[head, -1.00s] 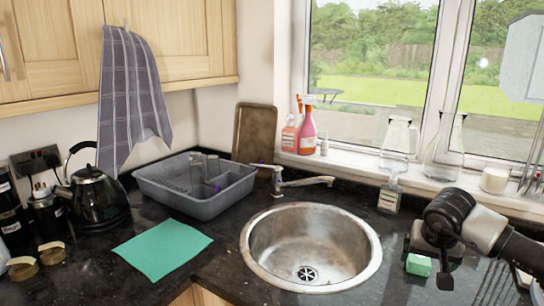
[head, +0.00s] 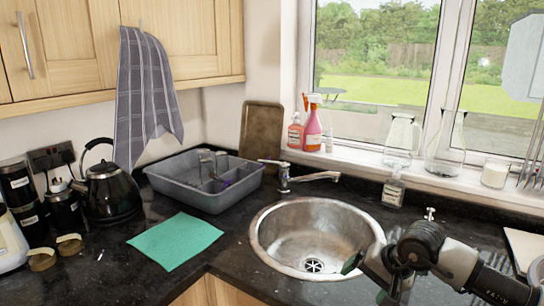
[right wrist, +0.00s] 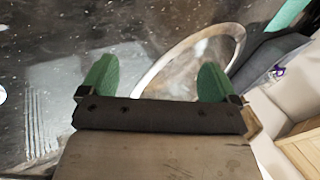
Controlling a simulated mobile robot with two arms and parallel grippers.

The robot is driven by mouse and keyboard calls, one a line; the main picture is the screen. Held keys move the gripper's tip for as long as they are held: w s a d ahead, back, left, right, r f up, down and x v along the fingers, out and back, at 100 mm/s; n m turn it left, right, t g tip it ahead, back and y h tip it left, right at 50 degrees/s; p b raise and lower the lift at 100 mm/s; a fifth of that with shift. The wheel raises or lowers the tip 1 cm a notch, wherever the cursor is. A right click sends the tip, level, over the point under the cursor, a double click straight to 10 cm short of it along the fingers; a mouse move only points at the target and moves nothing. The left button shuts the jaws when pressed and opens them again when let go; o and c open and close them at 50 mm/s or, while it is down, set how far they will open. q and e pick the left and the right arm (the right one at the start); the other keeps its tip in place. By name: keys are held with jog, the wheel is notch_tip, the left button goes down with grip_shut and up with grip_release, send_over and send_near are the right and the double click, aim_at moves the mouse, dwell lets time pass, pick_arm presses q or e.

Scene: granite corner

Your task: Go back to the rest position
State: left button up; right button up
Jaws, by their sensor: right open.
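My right gripper (head: 367,281) is over the right edge of the round steel sink (head: 283,222) in the head view. In the right wrist view its two green fingers stand wide apart, and the gap between them (right wrist: 157,80) is empty. The sink rim and dark worktop show beyond the fingers. My right arm comes in from the lower right and hides part of the worktop there. My left gripper is not in view.
A green cloth (head: 175,241) lies flat on the black worktop, left of the sink. A grey dish tub (head: 205,194), a black kettle (head: 110,192) and a tap (head: 315,177) stand further back. Glass vessels (head: 401,139) and bottles line the windowsill.

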jog(key=s+a+m+y, duration=0.25)
jog(key=a+y, duration=0.25)
jog(key=a, duration=0.4)
jog(key=s+a+r+m+t+y, duration=0.3)
jog(key=r+m+t+y, duration=0.15)
jog(key=m, duration=0.55)
jog(key=s+a+r+m+t+y, duration=0.3)
jog(key=a+r+m+t+y, duration=0.15)
jog(key=m, duration=0.55)
jog(key=s+d+f+m+t+h, duration=0.1)
jog(key=d+f+m+h, duration=0.7)
jog(key=m, duration=0.7)
jog(key=s+d+f+m+t+h, duration=0.15)
jog(key=d+f+m+h, duration=0.35)
jog(key=m+h, duration=0.75)
jog(key=s+d+f+m+g+y, duration=0.1)
jog(key=s+d+f+m+g, duration=0.1)
jog(key=s+f+m+g, duration=0.65)
jog(key=s+d+f+m+g+y, duration=0.15)
jog(key=s+f+m+g, duration=0.35)
jog(key=s, duration=0.6)
notch_tip(320, 180, down, 27)
jog(key=s, duration=0.2)
jog(key=s+d+f+g, duration=0.1)
jog(key=s+d+f, duration=0.2)
jog(key=s+f, duration=1.1)
jog(key=shift+s+d+f+h, duration=0.2)
jog(key=shift+s+f+h, duration=0.15)
jog(key=shift+s, duration=0.5)
